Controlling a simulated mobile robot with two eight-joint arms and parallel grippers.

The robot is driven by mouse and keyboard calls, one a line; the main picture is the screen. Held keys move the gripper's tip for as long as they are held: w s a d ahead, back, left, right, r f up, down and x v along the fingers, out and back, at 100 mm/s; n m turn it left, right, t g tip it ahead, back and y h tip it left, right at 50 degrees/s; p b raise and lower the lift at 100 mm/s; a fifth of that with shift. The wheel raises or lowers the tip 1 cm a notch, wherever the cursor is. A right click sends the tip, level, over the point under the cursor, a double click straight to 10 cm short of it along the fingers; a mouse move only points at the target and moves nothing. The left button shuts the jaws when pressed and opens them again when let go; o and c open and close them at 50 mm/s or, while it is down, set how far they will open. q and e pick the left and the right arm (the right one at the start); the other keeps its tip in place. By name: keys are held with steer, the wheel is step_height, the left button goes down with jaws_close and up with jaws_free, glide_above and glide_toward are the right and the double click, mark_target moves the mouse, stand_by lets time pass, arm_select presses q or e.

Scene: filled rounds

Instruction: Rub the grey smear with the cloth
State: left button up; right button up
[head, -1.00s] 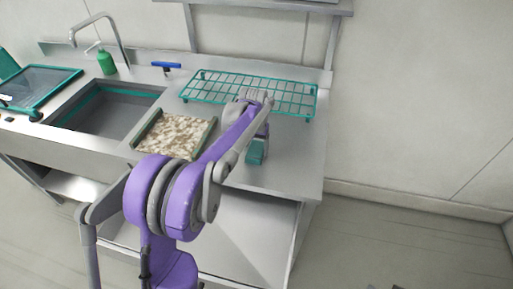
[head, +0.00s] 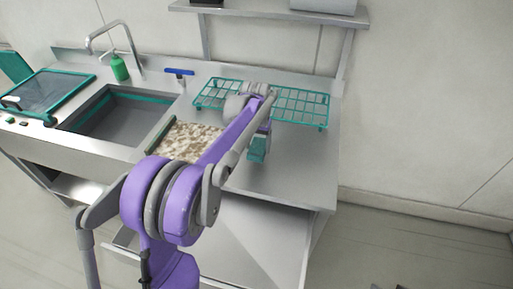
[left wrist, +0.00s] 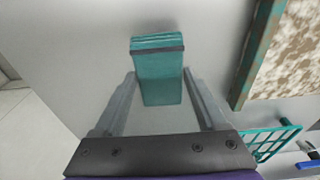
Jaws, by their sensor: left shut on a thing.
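A teal folded thing with a dark band, apparently the cloth (left wrist: 157,65), is between the fingertips of my left gripper (left wrist: 160,77). In the head view the cloth (head: 257,151) hangs below my left gripper (head: 259,135), over the steel counter right of the speckled board. I cannot tell whether the cloth touches the counter. I cannot make out a grey smear in either view; my arm hides part of the counter. My right gripper is not in view.
A teal wire rack (head: 300,104) stands behind the gripper, and a brown-white speckled board (head: 188,140) lies to its left. The sink (head: 120,118), tap (head: 112,35) and green bottle (head: 119,68) are farther left. The counter (head: 300,165) is bare at right.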

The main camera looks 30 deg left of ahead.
arm_select(q)
step_height(320, 180, up, 2)
steer(key=shift+p, duration=0.3)
steer(key=shift+r, duration=0.55)
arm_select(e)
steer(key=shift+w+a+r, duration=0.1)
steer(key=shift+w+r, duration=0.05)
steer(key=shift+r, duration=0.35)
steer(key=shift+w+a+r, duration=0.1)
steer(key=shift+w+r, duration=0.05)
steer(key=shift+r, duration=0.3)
